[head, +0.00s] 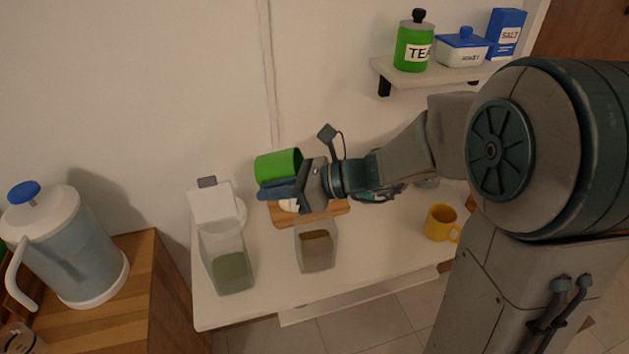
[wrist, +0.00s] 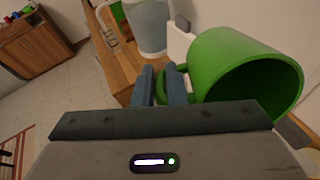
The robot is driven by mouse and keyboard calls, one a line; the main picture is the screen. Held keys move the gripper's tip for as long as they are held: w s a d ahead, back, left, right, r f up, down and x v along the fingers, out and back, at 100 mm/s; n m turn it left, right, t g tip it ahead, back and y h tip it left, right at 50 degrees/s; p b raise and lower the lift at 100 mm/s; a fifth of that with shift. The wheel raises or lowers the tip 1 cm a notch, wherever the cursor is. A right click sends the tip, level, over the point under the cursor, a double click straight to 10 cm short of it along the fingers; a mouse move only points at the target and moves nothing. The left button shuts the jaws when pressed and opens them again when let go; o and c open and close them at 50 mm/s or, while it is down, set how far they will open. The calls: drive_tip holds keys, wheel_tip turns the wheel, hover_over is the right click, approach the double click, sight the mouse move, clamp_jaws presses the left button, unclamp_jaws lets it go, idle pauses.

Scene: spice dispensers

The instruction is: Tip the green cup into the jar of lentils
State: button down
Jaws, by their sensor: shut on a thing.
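The green cup (head: 276,166) is held in the air, tilted well over onto its side. My gripper (head: 280,190) is shut on its handle, and the wrist view also shows the fingers (wrist: 160,86) around the handle beside the green cup (wrist: 235,68). The cup's inside wall shows in the wrist view, but no contents can be made out. Two clear jars stand on the white table: one with brown contents (head: 317,252) and one with green contents (head: 232,270). No label shows which holds lentils. In the head view the cup appears above and behind both jars.
A wooden board (head: 335,208) lies under my gripper. A yellow mug (head: 440,223) stands at the right. A large pitcher (head: 75,250) stands on a wooden cabinet at the left. A wall shelf (head: 400,75) holds a tea canister (head: 410,48) and boxes.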

drive_tip(key=shift+a+f+g+h+p, duration=0.2)
drive_tip(key=shift+f+h+p, duration=0.25)
drive_tip(key=shift+h+p, duration=1.05)
drive_tip(key=shift+a+f+g+h+p, duration=0.15)
drive_tip(key=shift+f+h+p, duration=0.4)
drive_tip(key=shift+p, duration=1.65)
drive_tip(key=shift+a+f+h, duration=1.9)
drive_tip(key=shift+a+h, duration=0.3)
drive_tip(key=shift+h, duration=1.75)
wheel_tip(320, 180, up, 10)
drive_tip(key=g+h, duration=0.1)
drive_tip(key=h, duration=0.1)
drive_tip(key=shift+w+a+m+b, duration=0.35)
drive_tip(key=shift+w+a+m, duration=0.05)
drive_tip(key=shift+a, duration=0.05)
drive_tip(key=shift+r, duration=0.1)
